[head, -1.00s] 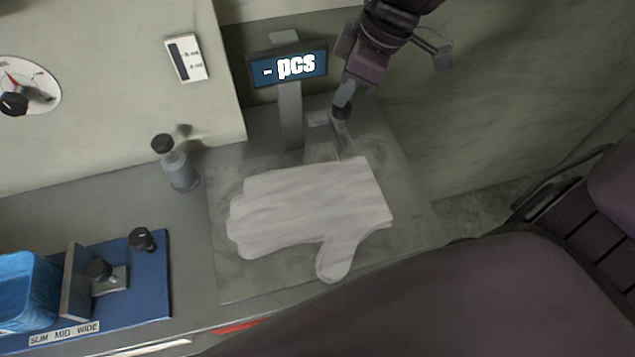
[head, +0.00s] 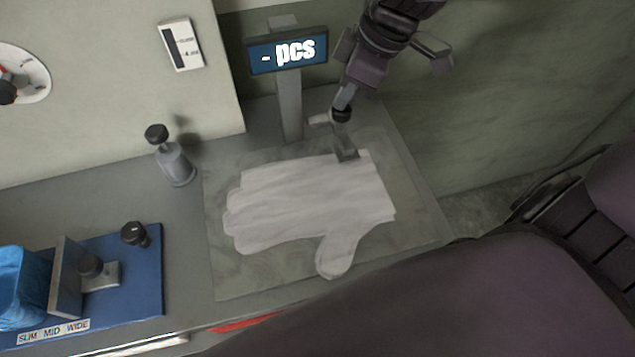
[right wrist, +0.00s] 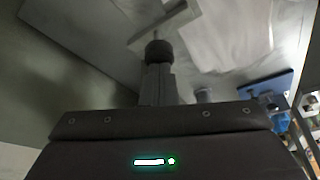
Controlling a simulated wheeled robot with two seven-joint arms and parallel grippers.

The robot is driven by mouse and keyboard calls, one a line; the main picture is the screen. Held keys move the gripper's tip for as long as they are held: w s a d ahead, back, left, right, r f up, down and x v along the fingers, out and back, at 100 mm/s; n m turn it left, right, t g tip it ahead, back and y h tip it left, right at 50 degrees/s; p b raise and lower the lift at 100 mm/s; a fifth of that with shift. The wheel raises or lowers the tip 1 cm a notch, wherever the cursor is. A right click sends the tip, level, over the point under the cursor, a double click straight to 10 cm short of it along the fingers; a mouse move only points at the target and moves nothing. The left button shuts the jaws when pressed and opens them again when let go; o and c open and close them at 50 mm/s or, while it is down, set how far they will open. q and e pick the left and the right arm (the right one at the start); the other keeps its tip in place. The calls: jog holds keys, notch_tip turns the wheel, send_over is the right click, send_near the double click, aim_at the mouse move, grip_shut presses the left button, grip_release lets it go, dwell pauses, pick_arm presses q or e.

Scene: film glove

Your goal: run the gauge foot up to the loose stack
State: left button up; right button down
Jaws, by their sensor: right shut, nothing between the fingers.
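The loose stack is a pile of flat white film gloves (head: 300,205), lying on a grey plate (head: 235,280); it also shows in the right wrist view (right wrist: 228,35). The gauge has a blue display (head: 288,54) reading "- pcs" on a grey post (head: 290,110). Its small grey foot (head: 347,154) is at the stack's far edge, seeming to overlap it; contact is unclear. My right gripper (head: 343,98) is shut and empty, its tips at the dark round knob (head: 341,115) of the gauge arm. In the right wrist view the knob (right wrist: 158,52) sits right beyond the fingers (right wrist: 158,85). My left gripper is out of view.
A grey bottle-like post with a black knob (head: 174,163) stands left of the plate. A blue fixture (head: 145,290) labelled SLIM MID WIDE holds a blue bundle (head: 18,285) at lower left. A wall (head: 500,100) rises behind at right.

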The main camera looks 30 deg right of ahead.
jog(key=shift+f+b, duration=1)
jog(key=shift+f, duration=0.35)
jog(key=shift+r, duration=0.1)
dwell(0.5)
notch_tip(320, 180, up, 14)
jog(key=p, duration=1.1)
dwell(0.3)
